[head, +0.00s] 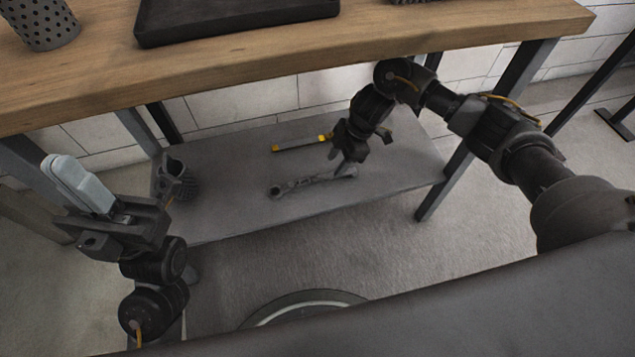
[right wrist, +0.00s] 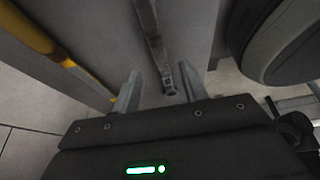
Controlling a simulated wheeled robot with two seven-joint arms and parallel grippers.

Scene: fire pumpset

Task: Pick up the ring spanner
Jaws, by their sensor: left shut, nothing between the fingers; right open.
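The ring spanner (head: 300,184) is a long grey metal tool lying flat on the lower grey shelf under the workbench. My right gripper (head: 342,162) is open at the spanner's right end. In the right wrist view the spanner (right wrist: 153,38) runs between the two spread fingers (right wrist: 159,88), with its near end between them. Neither finger is seen closed on it, and I cannot tell the exact height gap. My left gripper (head: 78,184) is shut and empty, off to the left, away from the spanner.
A yellow and dark bar-shaped tool (head: 302,144) lies behind the spanner; it also shows in the right wrist view (right wrist: 50,48). A dark ribbed part (head: 174,180) stands at the shelf's left end. The wooden benchtop (head: 250,69) overhangs the shelf (head: 232,217), with legs at the sides.

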